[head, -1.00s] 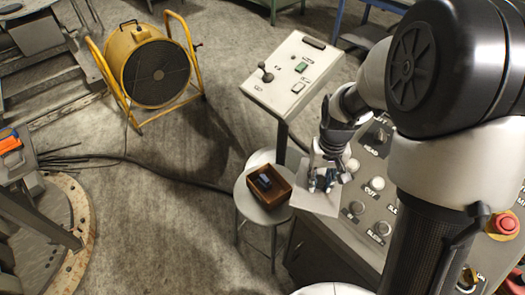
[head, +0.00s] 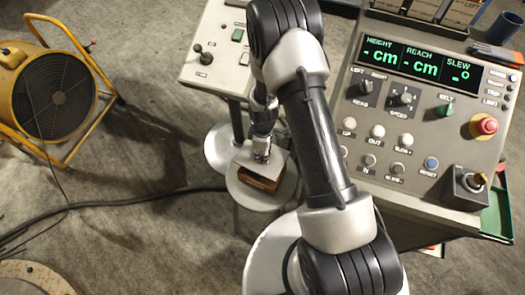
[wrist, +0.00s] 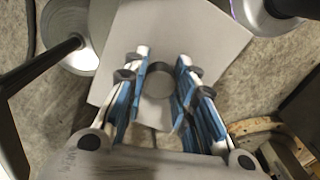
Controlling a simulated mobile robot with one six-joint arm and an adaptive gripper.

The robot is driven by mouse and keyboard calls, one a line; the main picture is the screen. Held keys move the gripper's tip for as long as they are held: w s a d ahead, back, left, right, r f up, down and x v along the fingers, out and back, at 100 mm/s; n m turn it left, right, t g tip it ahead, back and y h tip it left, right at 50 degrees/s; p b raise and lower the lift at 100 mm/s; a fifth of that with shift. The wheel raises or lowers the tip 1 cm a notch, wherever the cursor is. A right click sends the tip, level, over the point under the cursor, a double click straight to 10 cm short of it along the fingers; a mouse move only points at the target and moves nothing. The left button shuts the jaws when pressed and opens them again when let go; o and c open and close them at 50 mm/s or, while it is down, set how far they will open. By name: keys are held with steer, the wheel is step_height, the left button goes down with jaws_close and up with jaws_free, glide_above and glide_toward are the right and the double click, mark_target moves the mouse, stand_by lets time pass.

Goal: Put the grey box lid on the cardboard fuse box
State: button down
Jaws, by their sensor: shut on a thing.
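My gripper (head: 262,150) is shut on the grey box lid (head: 278,162), a thin flat square plate. In the wrist view, my blue-padded fingers (wrist: 160,78) close around the middle of the lid (wrist: 210,40), at what looks like a round grip. The cardboard fuse box (head: 262,183) is brown and stands on a round stool. The lid is over the box and covers its opening in the head view; only the box's front side shows below it. I cannot tell whether lid and box touch. The lid hides the box in the wrist view.
The round pale stool seat (head: 240,194) bears the box; another round seat (head: 216,150) is just behind it. A small grey control stand (head: 215,62) is behind. A large control desk (head: 425,130) stands to the right.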

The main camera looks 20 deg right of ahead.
steer(key=shift+s+f, duration=0.1)
steer(key=shift+f, duration=0.45)
steer(key=shift+f+b, duration=1.55)
steer(key=shift+f, duration=0.7)
steer(key=shift+f+b, duration=0.1)
steer(key=shift+b, duration=0.25)
steer(key=shift+f+b, duration=0.5)
steer(key=shift+f, duration=0.2)
steer(key=shift+f+b, duration=0.5)
steer(key=shift+b, duration=0.1)
steer(key=c, duration=1.2)
jaws_free()
steer(key=shift+c, duration=0.2)
